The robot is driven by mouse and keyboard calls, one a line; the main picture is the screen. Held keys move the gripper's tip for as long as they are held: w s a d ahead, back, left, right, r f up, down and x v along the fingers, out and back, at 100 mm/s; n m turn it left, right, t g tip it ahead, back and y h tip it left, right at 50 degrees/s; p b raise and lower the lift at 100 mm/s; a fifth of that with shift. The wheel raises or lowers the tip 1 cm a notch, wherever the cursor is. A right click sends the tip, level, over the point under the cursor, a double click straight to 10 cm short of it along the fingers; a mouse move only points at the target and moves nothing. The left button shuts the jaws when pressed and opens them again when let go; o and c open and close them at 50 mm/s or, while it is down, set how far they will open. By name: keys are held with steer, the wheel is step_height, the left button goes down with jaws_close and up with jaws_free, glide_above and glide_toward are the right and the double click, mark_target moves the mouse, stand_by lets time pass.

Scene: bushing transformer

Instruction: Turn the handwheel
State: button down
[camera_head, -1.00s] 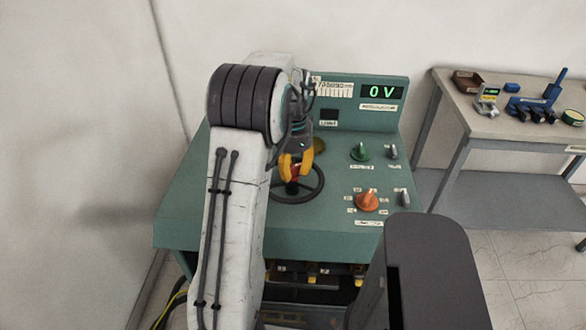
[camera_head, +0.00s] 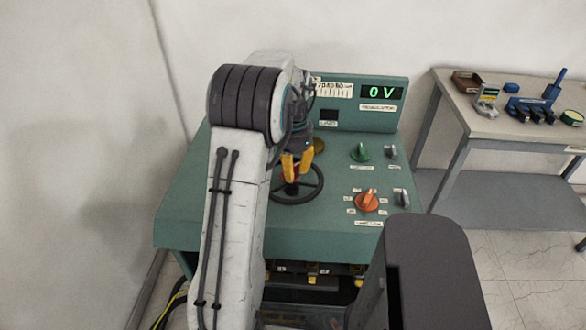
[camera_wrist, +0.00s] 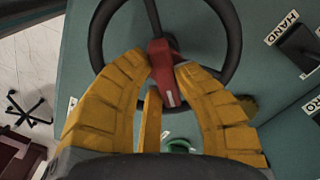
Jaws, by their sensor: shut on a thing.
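The handwheel (camera_head: 312,186) is a black ring on the top of the green console, left of the orange knob. In the wrist view the handwheel (camera_wrist: 232,50) fills the upper middle, with a dark spoke and a red piece (camera_wrist: 162,68) at its hub. My gripper (camera_head: 298,176) reaches down over the wheel. In the wrist view my gripper's yellow fingers (camera_wrist: 166,72) are closed on the red hub piece. Part of the wheel is hidden by my arm and fingers.
The green console (camera_head: 225,200) has a display (camera_head: 382,92) reading 0 V, a green knob (camera_head: 360,151) and an orange knob (camera_head: 367,200) right of the wheel. A side table (camera_head: 480,130) with tools stands at the right. Bare wall is at the left.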

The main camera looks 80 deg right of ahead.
mark_target(294, 168)
steer(key=n, duration=0.7)
steer(key=shift+d+f, duration=0.1)
steer(key=shift+d, duration=0.05)
stand_by(0.4)
steer(key=c, duration=0.9)
jaws_free()
steer(key=shift+c, duration=0.2)
step_height(294, 168, up, 12)
stand_by(1.0)
